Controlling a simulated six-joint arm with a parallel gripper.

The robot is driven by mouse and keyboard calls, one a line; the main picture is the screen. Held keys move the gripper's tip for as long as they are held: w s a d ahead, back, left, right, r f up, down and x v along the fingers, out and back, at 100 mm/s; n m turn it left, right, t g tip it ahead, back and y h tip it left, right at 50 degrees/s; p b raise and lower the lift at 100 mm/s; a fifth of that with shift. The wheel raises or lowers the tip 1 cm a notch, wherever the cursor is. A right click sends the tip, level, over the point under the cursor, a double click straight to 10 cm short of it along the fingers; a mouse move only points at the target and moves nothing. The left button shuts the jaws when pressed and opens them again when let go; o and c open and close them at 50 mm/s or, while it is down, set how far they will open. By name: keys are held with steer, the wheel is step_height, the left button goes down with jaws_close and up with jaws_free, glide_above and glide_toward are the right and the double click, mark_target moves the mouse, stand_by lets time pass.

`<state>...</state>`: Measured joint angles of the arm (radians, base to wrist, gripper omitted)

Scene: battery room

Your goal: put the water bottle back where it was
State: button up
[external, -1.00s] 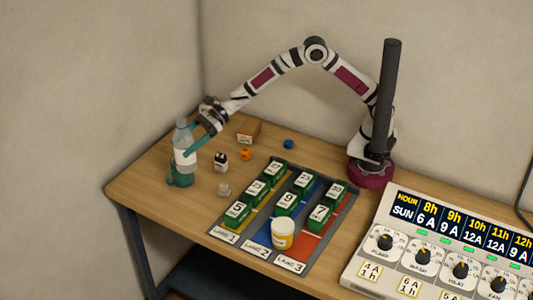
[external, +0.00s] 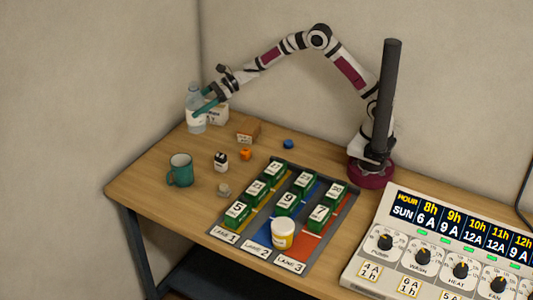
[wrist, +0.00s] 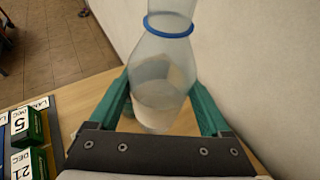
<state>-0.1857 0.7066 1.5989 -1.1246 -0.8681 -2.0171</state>
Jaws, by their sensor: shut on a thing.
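A white item (external: 217,114) sits just right of the bottle, partly hidden by my gripper. A cardboard box (external: 248,133), a black-and-white item (external: 221,161) and an orange piece (external: 246,154) lie nearby. A lane board (external: 262,226) with green blocks fills the middle.

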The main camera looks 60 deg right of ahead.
steer(key=w+d, duration=0.2)
steer(key=d, duration=0.5)
steer(key=shift+m+t, duration=0.3)
steer(key=shift+m, duration=0.1)
steer(key=f, duration=1.5)
steer(key=shift+s, duration=0.2)
steer(key=shift+f, duration=0.2)
steer(key=o, duration=1.5)
steer(key=shift+o, duration=0.2)
steer(key=v, duration=0.7)
steer(key=shift+s+r, duration=0.25)
steer(key=shift+r, duration=0.1)
steer(key=shift+d, duration=0.1)
